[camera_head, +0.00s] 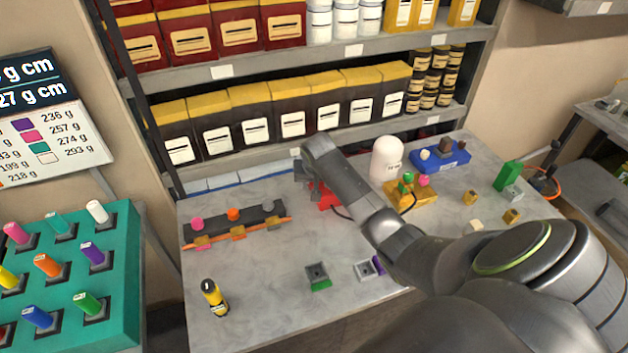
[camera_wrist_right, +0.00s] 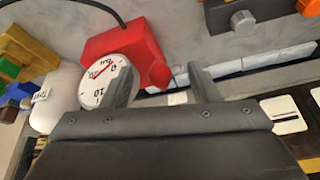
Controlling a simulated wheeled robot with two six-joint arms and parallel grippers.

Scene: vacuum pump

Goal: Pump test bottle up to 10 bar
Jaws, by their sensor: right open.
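The white test bottle (camera_head: 386,160) stands upright at the back of the table, right of my right arm. It also shows at the left of the right wrist view (camera_wrist_right: 48,112). The red pump (camera_head: 327,197) is mostly hidden behind my right arm in the head view. In the right wrist view the red pump (camera_wrist_right: 122,42) has a round white gauge (camera_wrist_right: 100,92) with a red needle; its exact reading is unclear. My right gripper (camera_wrist_right: 163,86) is open and empty. One finger overlaps the gauge, and a red knob (camera_wrist_right: 160,75) shows between the fingers. My left gripper is not in view.
A dark rail (camera_head: 240,222) with coloured knobs lies left of the pump. A yellow block (camera_head: 412,194) with coloured knobs and a blue tray (camera_head: 440,165) stand around the bottle. Shelves (camera_head: 270,70) rise behind. The table's front left is mostly clear.

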